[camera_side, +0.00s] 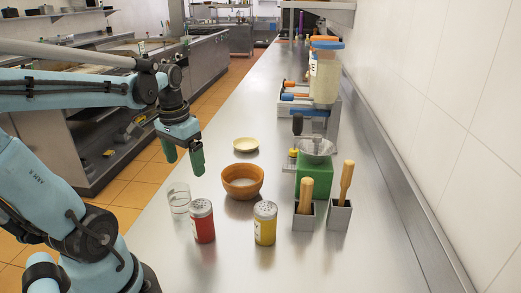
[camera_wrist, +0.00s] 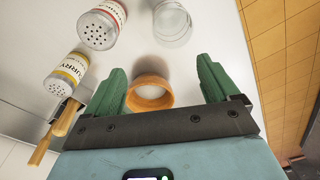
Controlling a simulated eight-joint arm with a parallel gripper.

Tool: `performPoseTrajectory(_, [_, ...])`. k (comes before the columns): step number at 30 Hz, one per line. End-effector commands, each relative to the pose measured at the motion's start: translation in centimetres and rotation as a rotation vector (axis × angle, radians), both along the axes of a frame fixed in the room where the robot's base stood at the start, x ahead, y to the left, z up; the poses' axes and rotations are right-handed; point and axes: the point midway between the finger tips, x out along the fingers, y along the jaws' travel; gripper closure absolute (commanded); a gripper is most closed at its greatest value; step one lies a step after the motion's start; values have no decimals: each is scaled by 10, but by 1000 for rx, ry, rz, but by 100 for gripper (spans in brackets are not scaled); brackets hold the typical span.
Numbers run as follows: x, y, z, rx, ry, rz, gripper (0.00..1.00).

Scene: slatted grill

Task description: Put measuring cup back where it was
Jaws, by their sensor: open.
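A clear glass cup (camera_side: 179,200), which appears to be the measuring cup, stands upright on the steel counter at the left edge, beside the red-labelled shaker. It also shows at the top of the wrist view (camera_wrist: 172,24). It looks empty; no markings can be made out. My gripper (camera_side: 183,162) has green fingers pointing down, spread apart with nothing between them. It hangs above the counter's left edge, beyond the cup and apart from it. In the wrist view my gripper (camera_wrist: 162,66) is open, with the brown bowl (camera_wrist: 151,103) seen beyond and between its fingers.
The brown bowl (camera_side: 242,190) holds something white. A small pale dish (camera_side: 246,144) lies behind it. A red shaker (camera_side: 203,222) and yellow shaker (camera_side: 265,224) stand in front. Wooden-handled tools in metal holders (camera_side: 339,216), a green scale-like box (camera_side: 315,178) and a dispenser (camera_side: 325,80) stand right.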

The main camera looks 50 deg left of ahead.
Motion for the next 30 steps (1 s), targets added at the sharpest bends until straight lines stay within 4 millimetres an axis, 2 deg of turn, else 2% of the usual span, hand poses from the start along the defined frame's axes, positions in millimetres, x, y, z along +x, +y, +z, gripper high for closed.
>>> performPoseTrajectory(1, [10, -17, -2, 24, -42, -46, 12])
performPoseTrajectory(6, [41, -76, -6, 87, -243, -180, 12])
performPoseTrajectory(9, [52, -109, -7, 93, -358, -246, 12])
performPoseTrajectory(13, [59, -141, -7, 81, -470, -306, 12])
performPoseTrajectory(18, [62, -158, -6, 67, -532, -335, 12])
performPoseTrajectory(30, [62, -158, -6, 66, -534, -335, 12])
